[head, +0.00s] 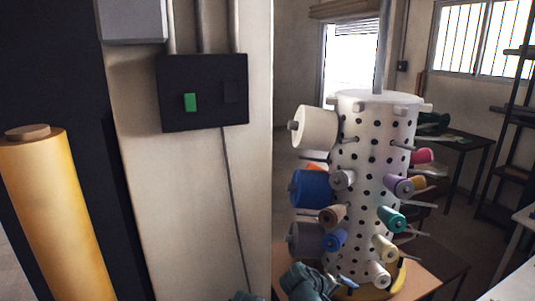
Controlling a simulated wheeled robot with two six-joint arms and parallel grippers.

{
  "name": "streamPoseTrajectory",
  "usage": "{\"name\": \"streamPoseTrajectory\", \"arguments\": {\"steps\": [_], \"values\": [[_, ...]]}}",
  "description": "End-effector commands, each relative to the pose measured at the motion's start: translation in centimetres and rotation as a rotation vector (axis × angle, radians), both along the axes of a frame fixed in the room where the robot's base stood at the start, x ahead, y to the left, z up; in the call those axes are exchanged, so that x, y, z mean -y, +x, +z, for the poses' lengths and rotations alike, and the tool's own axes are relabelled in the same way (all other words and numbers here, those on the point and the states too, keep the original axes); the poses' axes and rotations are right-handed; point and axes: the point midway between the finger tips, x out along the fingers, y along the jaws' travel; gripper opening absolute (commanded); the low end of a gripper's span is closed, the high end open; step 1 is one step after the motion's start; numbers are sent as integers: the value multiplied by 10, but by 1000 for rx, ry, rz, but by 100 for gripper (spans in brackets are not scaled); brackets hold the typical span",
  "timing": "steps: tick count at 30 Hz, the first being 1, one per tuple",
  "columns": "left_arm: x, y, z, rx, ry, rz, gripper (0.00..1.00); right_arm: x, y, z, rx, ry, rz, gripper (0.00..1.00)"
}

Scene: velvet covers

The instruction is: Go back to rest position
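No gripper fingers can be made out in the head view. A dark teal-grey jointed part (308,283) shows at the bottom edge, in front of the thread stand. A small dark piece (246,297) shows to its left, mostly cut off by the frame. I cannot tell whether these are parts of my arms.
A white perforated stand (372,150) holds several thread spools on pegs around it, over a wooden table (432,272). A yellow roll (50,215) stands at left. A black switch box (205,92) with a green button is on the wall post. Shelving (512,130) is at right.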

Motion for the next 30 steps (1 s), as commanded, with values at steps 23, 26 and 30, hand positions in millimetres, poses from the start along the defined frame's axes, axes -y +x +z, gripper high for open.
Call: {"name": "streamPoseTrajectory", "arguments": {"steps": [23, 26, 30], "values": [[0, 0, -18, 0, 0, 1, 50, -164, -154, -88, -363, 650, -67, 100], [0, 0, -18, 0, 0, 1, 50, -164, -154, -88, -363, 650, -67, 100], [0, 0, -18, 0, 0, 1, 50, -164, -154, -88, -362, 649, -68, 100]]}}
